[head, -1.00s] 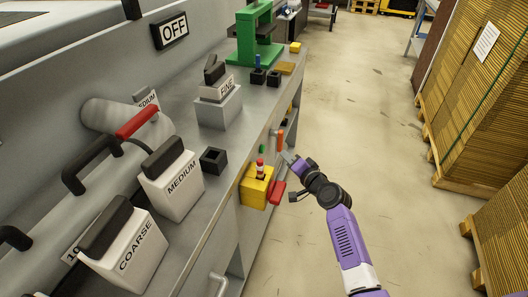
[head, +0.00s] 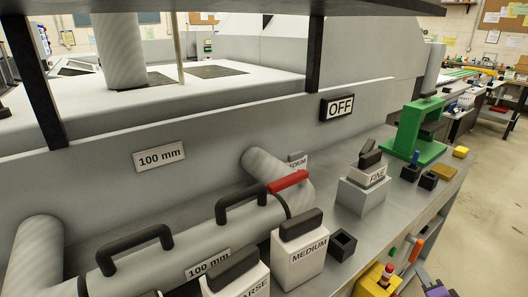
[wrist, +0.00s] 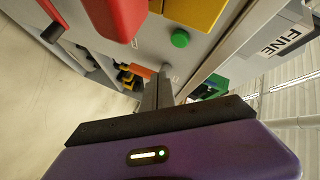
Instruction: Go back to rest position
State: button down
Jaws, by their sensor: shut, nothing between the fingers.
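My gripper (head: 437,289) shows only at the bottom right edge of the head view, with a bit of my purple arm. In the wrist view its dark fingers (wrist: 163,88) are together, with nothing between them. They are beside the bench's front panel, close to an orange handle (wrist: 141,71) in the picture; whether they touch it I cannot tell. The orange handle (head: 416,250) also shows in the head view, just above the gripper. Most of the arm is out of the head view.
A yellow box (head: 372,284) with a red-topped knob is left of my gripper at the bench front. A green button (wrist: 180,38) and a red part (wrist: 117,15) are close in the wrist view. A green press (head: 415,135) stands farther along the bench. Open floor (head: 480,215) lies to the right.

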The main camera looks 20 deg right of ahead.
jog(key=s+r+n+h, duration=0.2)
jog(key=s+r+h, duration=0.1)
jog(key=r, duration=0.2)
jog(key=s+a+r+n+y, duration=0.2)
jog(key=s+a+n+y, duration=0.1)
jog(key=s+a, duration=0.6)
jog(key=s+a+r+n+y, duration=0.2)
jog(key=s+a+n, duration=0.4)
jog(key=a, duration=0.9)
jog(key=s+a+r+n+y, duration=0.2)
jog(key=s+a+n+y, duration=0.2)
jog(key=s+a, duration=0.8)
jog(key=shift+s+a+n+t, duration=0.2)
jog(key=shift+s+n+t, duration=0.2)
jog(key=shift+n, duration=0.3)
jog(key=shift+r, duration=0.1)
